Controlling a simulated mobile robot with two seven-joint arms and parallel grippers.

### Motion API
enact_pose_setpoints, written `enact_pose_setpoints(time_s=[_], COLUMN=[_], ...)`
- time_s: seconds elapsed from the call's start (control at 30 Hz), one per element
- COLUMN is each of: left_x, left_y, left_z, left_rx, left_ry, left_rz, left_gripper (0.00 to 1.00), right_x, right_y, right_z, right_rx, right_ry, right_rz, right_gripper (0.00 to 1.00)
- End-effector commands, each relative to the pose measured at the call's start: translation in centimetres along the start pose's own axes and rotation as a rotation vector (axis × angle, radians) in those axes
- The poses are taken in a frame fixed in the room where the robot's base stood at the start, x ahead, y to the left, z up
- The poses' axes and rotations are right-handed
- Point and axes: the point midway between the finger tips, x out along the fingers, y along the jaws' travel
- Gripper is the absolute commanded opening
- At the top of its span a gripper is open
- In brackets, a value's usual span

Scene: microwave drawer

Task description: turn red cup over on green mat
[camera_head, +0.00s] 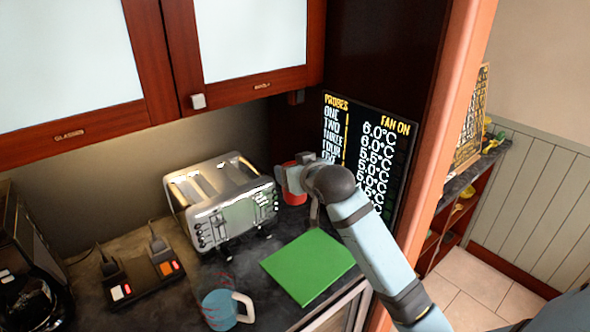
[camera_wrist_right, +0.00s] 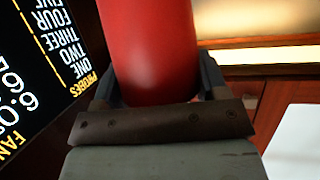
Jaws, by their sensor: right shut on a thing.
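The red cup (camera_head: 294,192) is behind my right gripper in the head view, mostly hidden by it, near the toaster's right side. In the right wrist view the red cup (camera_wrist_right: 150,50) fills the space between the fingers of my right gripper (camera_wrist_right: 155,90), which is shut on it. Whether the cup is upright, and whether it touches the counter, I cannot tell. The green mat (camera_head: 308,266) lies flat and bare on the counter, in front of the cup and gripper (camera_head: 296,180). My left gripper is not in view.
A silver toaster (camera_head: 225,205) stands left of the cup. A blue mug (camera_head: 220,310) stands left of the mat, near the front. A black switch box (camera_head: 145,280) is further left. A black board with readings (camera_head: 365,150) stands behind my right arm.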

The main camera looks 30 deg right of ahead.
Motion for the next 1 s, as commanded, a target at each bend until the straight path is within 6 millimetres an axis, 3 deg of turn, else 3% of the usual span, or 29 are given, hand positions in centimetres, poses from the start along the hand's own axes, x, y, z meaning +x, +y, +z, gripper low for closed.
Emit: enact_pose_setpoints(time_s=[0.2, 0.53, 0.8, 1.0], left_x=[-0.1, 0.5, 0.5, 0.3], left_y=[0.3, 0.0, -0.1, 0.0], left_z=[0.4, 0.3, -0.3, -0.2], left_rx=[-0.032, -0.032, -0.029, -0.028], left_ry=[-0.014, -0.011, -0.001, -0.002], left_rz=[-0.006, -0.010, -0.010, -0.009], left_gripper=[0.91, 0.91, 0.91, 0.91], right_x=[-0.7, -0.8, -0.7, -0.8], right_y=[0.0, 0.0, 0.0, 0.0], right_z=[-2.0, -2.1, -2.0, -2.1], right_rx=[0.000, 0.017, 0.450, 0.496], right_ry=[0.003, 0.001, 0.000, 0.001], right_rz=[0.000, -0.006, -0.164, -0.181], right_gripper=[0.44, 0.44, 0.44, 0.44])
